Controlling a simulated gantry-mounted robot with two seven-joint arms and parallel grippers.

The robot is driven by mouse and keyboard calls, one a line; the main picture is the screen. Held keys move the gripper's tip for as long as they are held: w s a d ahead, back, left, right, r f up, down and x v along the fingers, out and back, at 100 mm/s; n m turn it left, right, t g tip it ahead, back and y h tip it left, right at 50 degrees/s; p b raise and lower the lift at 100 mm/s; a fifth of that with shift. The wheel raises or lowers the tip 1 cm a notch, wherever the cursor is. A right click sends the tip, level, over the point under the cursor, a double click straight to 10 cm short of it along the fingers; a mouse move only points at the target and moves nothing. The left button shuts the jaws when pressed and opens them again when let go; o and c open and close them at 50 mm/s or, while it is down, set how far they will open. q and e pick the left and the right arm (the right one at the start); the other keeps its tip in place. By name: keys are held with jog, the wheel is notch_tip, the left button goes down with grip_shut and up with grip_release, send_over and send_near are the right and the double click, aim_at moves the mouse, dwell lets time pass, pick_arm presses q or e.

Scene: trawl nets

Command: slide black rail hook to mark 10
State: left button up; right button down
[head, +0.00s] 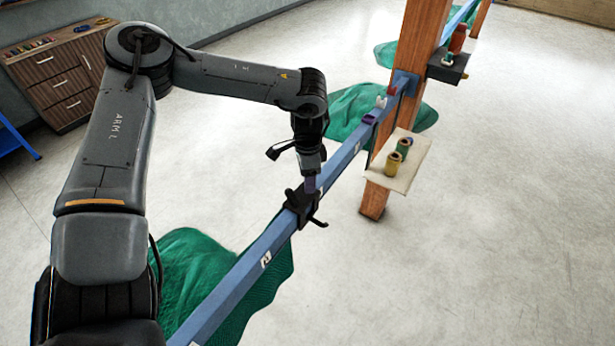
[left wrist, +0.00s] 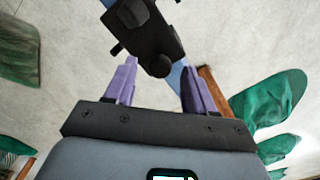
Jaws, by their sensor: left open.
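The black rail hook (head: 302,205) sits on the blue rail (head: 232,283), near the middle of the head view. It also shows in the left wrist view (left wrist: 148,38), at the top centre. My left gripper (head: 311,184) is right at the hook from above. In the left wrist view its purple fingers (left wrist: 158,68) are apart, with the lower end of the hook between or just beyond them; contact cannot be told. White marks sit on the rail, one nearer me (head: 266,259) and one farther along (head: 357,149). Their numbers are too small to read surely. My right gripper is out of view.
Farther up the rail are a purple piece (head: 370,119) and a white piece (head: 381,102), near a wooden post (head: 420,40). A small shelf (head: 401,178) with spools juts from the post. Green nets (head: 190,265) hang below the rail. Floor at right is clear.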

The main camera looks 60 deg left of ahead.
pick_arm(q)
jog(key=shift+f, duration=0.55)
jog(key=shift+c, duration=0.5)
grip_shut()
